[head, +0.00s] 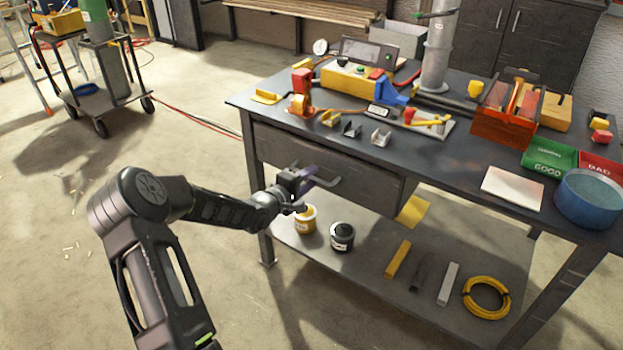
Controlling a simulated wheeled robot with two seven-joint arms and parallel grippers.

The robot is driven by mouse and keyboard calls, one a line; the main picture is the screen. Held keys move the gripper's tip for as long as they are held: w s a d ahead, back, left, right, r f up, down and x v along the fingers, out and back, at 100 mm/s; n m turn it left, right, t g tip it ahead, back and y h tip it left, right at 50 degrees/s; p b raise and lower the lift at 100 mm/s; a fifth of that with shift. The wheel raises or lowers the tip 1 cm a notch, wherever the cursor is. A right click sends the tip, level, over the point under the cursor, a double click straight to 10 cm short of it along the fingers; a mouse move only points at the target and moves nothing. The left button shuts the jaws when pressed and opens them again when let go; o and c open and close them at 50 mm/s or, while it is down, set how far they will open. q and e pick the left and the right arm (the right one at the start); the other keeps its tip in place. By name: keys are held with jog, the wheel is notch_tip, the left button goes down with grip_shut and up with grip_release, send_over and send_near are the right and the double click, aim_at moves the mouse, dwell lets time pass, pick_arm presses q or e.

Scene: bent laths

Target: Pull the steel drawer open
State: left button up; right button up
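The steel drawer (365,188) is a dark grey front under the workbench top. Its front looks flush with the bench frame, so it appears closed. My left gripper (314,184) is in front of the left-middle part of the drawer front. A pale grey bar shows at its tip; I cannot tell whether this is the drawer's handle or a finger. The gripper covers part of the drawer front. I cannot tell whether its fingers are open or shut, or whether they touch the handle. My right gripper is not in view.
The workbench top (440,165) carries tools, bent metal pieces, a red toolbox (507,108) and a blue round tub (588,198). A yellow pot (305,221) and a dark pot (342,237) stand on the lower shelf beneath the gripper. The floor left of the bench is mostly clear.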

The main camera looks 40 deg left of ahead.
pick_arm(q)
jog(key=shift+w+f, duration=0.1)
jog(key=shift+w, duration=0.45)
grip_shut()
dwell(1.0)
